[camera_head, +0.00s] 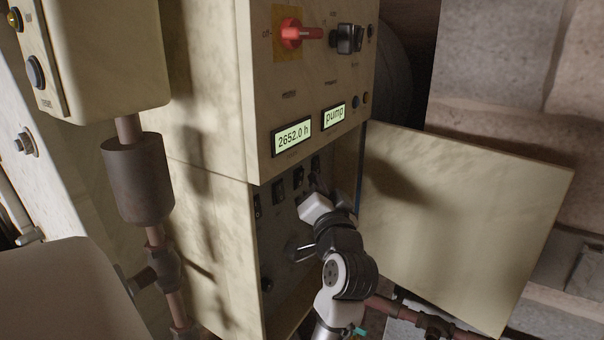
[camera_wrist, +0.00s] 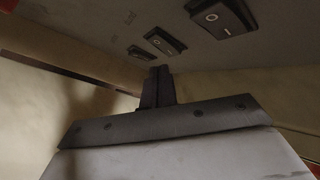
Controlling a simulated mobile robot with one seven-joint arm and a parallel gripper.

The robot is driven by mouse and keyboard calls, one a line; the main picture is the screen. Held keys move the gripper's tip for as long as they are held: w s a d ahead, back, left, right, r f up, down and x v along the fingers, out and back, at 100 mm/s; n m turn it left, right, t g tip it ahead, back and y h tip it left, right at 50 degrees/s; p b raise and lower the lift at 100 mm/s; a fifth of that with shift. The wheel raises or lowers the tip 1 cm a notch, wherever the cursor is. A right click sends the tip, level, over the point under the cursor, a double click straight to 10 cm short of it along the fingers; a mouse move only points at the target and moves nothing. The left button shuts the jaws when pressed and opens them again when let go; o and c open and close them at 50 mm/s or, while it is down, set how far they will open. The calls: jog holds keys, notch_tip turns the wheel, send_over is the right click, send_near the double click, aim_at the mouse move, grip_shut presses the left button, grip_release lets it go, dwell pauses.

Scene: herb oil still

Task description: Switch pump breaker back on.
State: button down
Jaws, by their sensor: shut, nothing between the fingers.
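A row of black rocker breakers sits on a grey panel inside the lower compartment of the cream cabinet (camera_head: 205,215). The head view shows a left breaker (camera_head: 279,190), a middle one (camera_head: 298,177) and a right one (camera_head: 315,163). The wrist view shows a near rocker (camera_wrist: 222,17), a second (camera_wrist: 165,41) and a third (camera_wrist: 140,53). Their labels are too small to read, so I cannot tell which is the pump breaker. My gripper (camera_head: 314,184) is shut and empty inside the compartment. Its fingertips (camera_wrist: 157,73) appear close to the far rockers; contact is unclear.
The compartment door (camera_head: 455,215) stands open to the right. Above are a red rotary handle (camera_head: 300,33), an hour display (camera_head: 292,136) reading 2652.0 h and a display (camera_head: 334,115) reading "pump". A pipe with a brown cylinder (camera_head: 138,178) stands at left.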

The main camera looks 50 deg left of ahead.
jog(key=shift+a, duration=0.15)
jog(key=shift+s+a, duration=0.1)
jog(key=shift+a, duration=0.15)
jog(key=shift+a+r, duration=0.1)
jog(key=shift+a, duration=0.2)
dwell(0.9)
jog(key=shift+d, duration=0.75)
jog(key=shift+w+d+f+b, duration=0.15)
jog(key=shift+w+d, duration=0.1)
jog(key=shift+d, duration=0.55)
jog(key=shift+w+d+f+b, duration=0.1)
jog(key=shift+w+d, duration=0.1)
jog(key=shift+d, duration=0.6)
jog(key=shift+w+d+f+b, duration=0.15)
jog(key=shift+w+d, duration=0.1)
jog(key=shift+d, duration=0.55)
